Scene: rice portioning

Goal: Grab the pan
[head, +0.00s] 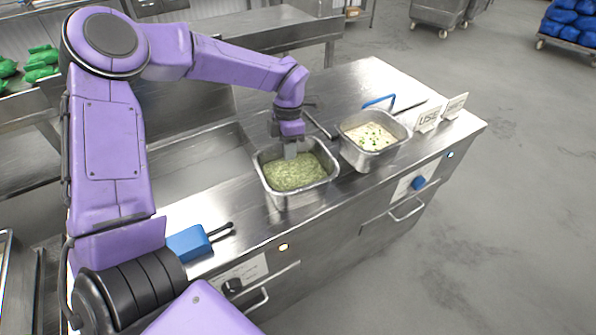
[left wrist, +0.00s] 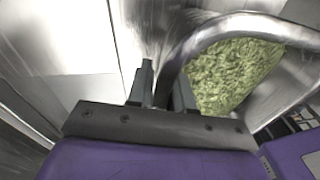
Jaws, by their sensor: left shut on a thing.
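A steel pan (head: 300,199) holding green rice-like food (head: 294,172) stands on the steel counter. My left gripper (head: 290,151) reaches down at the pan's far side and is shut on its rim. In the left wrist view the pan's curved metal rim (left wrist: 232,25) runs down between the two dark fingers (left wrist: 163,90), with the green food to the right. The fingertips are partly hidden in the head view. My right gripper is not in view.
A second steel pan (head: 359,157) with pale food and green bits stands close to the right. Behind it are a blue-handled tool (head: 380,101) and small white signs (head: 428,118). A blue tool (head: 188,243) with a dark handle lies at the counter's front left.

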